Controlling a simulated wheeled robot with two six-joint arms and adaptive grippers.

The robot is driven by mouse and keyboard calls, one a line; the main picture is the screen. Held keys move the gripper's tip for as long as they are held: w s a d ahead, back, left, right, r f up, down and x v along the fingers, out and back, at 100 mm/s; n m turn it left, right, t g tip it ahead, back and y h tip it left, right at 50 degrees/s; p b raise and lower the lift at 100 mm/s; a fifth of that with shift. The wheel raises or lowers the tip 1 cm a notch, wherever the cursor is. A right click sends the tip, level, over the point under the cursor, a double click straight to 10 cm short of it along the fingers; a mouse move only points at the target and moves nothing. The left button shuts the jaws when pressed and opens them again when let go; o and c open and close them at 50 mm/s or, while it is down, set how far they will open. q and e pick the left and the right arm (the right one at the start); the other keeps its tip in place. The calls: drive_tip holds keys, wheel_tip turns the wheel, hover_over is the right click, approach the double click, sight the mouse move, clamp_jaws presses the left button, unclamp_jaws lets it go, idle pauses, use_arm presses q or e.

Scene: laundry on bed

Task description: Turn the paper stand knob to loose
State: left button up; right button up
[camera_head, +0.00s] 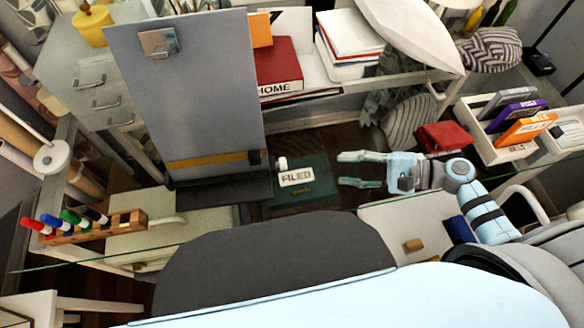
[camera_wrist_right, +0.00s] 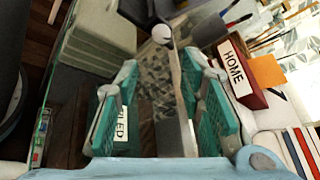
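The paper stand (camera_head: 200,95) is a tall grey panel left of centre in the head view, with a metal clip near its top and a yellow-brown band low down. Its small white knob (camera_head: 282,164) sticks out on the right side near the base. The knob also shows at the top of the right wrist view (camera_wrist_right: 161,34), beyond the fingertips and roughly between them. My right gripper (camera_head: 352,170) is open and empty, to the right of the knob and apart from it, fingers pointing left. My left gripper is not in view.
A green box labelled FILED (camera_head: 310,192) lies below and beside the knob. A red HOME book (camera_head: 280,68) stands behind, right of the panel. A marker rack (camera_head: 100,228) is at left. A dark chair back (camera_head: 270,262) fills the front. A file tray (camera_head: 515,152) is at right.

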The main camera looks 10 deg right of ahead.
sight(292, 174)
drive_tip(key=x, duration=1.4)
drive_tip(key=shift+w+a+r, duration=0.1)
drive_tip(key=shift+w+a, duration=0.05)
drive_tip(key=shift+a, duration=0.05)
drive_tip(key=shift+c, duration=0.5)
clamp_jaws()
drive_tip(key=f+n+t+b, duration=0.1)
drive_tip(key=b, duration=0.2)
drive_tip(key=shift+n+y, duration=0.3)
drive_tip(key=shift+r+b, duration=0.25)
drive_tip(key=shift+b, duration=0.1)
drive_tip(key=shift+r, duration=0.15)
drive_tip(key=shift+o, duration=0.5)
unclamp_jaws()
